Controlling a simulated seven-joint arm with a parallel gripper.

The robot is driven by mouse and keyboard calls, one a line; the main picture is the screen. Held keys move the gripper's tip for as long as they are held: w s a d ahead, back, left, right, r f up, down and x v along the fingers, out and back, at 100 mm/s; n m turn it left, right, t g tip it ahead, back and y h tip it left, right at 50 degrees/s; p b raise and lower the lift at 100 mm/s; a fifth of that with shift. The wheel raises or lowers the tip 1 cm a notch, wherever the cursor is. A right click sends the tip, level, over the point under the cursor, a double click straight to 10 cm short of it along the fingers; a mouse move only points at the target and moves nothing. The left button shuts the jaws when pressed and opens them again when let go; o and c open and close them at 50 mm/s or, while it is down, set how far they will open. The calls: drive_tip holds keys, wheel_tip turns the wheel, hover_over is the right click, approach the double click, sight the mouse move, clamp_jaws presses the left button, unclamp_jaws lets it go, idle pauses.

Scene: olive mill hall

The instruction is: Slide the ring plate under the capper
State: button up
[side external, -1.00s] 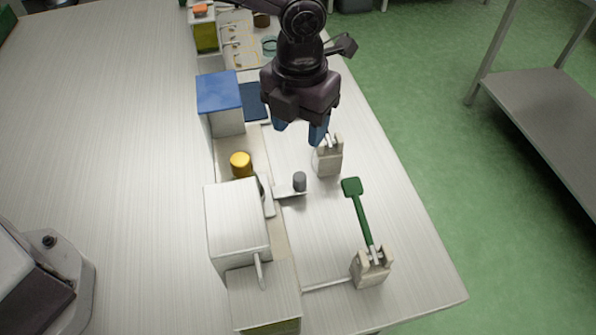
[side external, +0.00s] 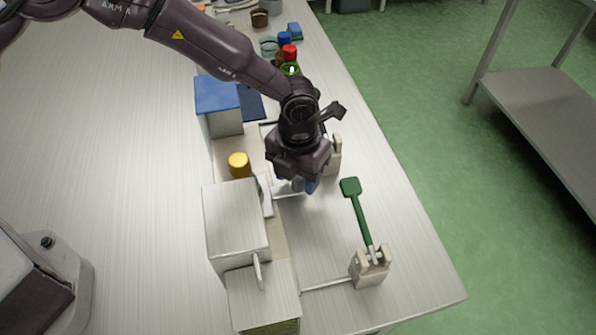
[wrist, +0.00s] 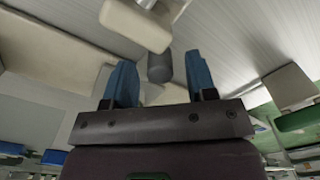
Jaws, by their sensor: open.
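The ring plate (side external: 284,190) looks like a flat pale metal piece with an upright grey knob, beside the white machine housings on the table. My gripper (side external: 306,186) is over it, blue fingers pointing down, and hides much of it. In the wrist view the grey knob (wrist: 160,68) stands between my two blue fingertips (wrist: 160,80), which are apart, with gaps on both sides. A white box housing (side external: 235,217) stands left of the plate and may be the capper; I cannot tell for sure.
A green paddle-shaped lever (side external: 357,210) on a beige block (side external: 370,268) stands to the right. Another beige block (side external: 334,157) is close behind my gripper. A yellow cap (side external: 239,164) and a blue-topped box (side external: 217,95) are to the left. Bottles stand farther back.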

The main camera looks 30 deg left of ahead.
drive_tip(key=shift+c, duration=0.5)
clamp_jaws()
drive_tip(key=w+a, duration=0.9)
drive_tip(key=shift+r, duration=0.1)
drive_tip(key=shift+o, duration=0.5)
unclamp_jaws()
drive_tip(key=shift+s+d, duration=0.1)
wheel_tip(320, 180, up, 13)
